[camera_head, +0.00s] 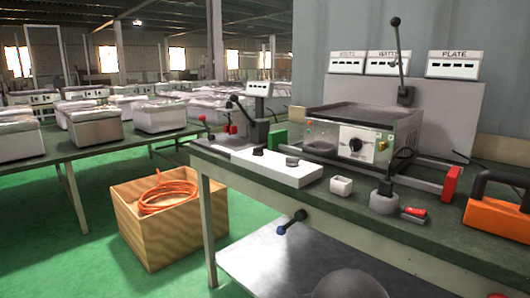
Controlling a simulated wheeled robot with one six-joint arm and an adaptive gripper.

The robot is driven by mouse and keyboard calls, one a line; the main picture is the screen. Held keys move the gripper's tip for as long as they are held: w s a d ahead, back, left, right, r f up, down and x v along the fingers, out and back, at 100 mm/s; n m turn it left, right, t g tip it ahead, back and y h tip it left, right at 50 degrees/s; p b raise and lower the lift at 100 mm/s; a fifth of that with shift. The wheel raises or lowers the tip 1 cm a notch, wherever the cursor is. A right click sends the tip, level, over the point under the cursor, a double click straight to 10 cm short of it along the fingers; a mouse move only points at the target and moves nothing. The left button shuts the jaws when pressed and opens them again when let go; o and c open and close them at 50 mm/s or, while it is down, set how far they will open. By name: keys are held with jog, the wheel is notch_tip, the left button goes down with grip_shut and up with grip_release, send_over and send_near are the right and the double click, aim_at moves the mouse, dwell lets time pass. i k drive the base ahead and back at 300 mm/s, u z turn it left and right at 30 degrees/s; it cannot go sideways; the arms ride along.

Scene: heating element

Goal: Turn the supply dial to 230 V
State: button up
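No readable label shows which of these is the supply dial, and no 230 V mark can be read. Meters labelled VOLTS (347,62), WATTS (387,63) and PLATE (453,64) are on the back panel; their displays are too small to read. My gripper is not in view.
On the bench (325,200) are a small white cup (341,185), a grey round base with a black plug (384,201), a red piece (413,215) and an orange tool (497,217). A crate (140,225) with orange cable stands on the floor at left.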

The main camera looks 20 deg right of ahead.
aim_at(257, 151)
jog(key=u, duration=0.9)
jog(key=i, duration=0.95)
jog(key=z, duration=0.65)
jog(key=i, duration=0.45)
jog(key=z, duration=0.5)
